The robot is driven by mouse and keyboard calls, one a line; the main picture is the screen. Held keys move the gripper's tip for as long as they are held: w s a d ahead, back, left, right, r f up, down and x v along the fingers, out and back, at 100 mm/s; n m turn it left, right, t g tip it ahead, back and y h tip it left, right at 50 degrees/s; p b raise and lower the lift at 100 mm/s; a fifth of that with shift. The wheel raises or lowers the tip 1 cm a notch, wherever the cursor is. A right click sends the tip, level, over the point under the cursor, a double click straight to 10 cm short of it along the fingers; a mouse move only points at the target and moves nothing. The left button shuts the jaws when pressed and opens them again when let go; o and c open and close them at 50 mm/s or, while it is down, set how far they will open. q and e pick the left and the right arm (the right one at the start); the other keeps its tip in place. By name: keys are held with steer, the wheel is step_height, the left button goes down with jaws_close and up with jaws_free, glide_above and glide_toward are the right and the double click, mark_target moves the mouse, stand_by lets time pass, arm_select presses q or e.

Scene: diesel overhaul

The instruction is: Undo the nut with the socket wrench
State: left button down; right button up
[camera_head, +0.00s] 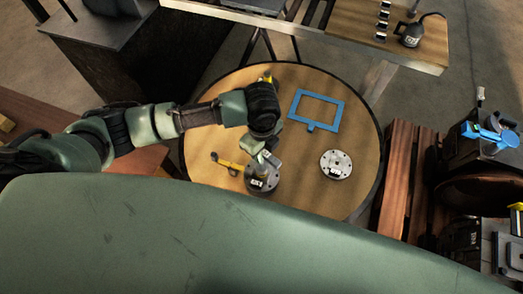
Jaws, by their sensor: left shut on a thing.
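A round wooden table (352,105) stands in front of me. A grey metal flange disc (262,184) lies near its front edge, partly hidden by my left gripper. A yellow tool that looks like the socket wrench (229,163) reaches left from the disc, with a dark end at its far left. My left gripper (264,160) points down over the disc and is shut at the wrench's right end. The grip itself is small and partly hidden. I cannot make out the nut. My right gripper is not in view.
A second flange disc (336,164) and a blue rectangular frame (316,110) lie on the table. A small yellow thing (267,77) shows behind my left arm. A workbench (345,35) with an oil can (411,37) stands behind; wooden slats (399,165) stand right.

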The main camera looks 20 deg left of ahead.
arm_select(q)
steer(key=m, duration=1.4)
steer(key=shift+m, duration=0.3)
steer(key=m, duration=1.1)
steer(key=shift+f, duration=0.15)
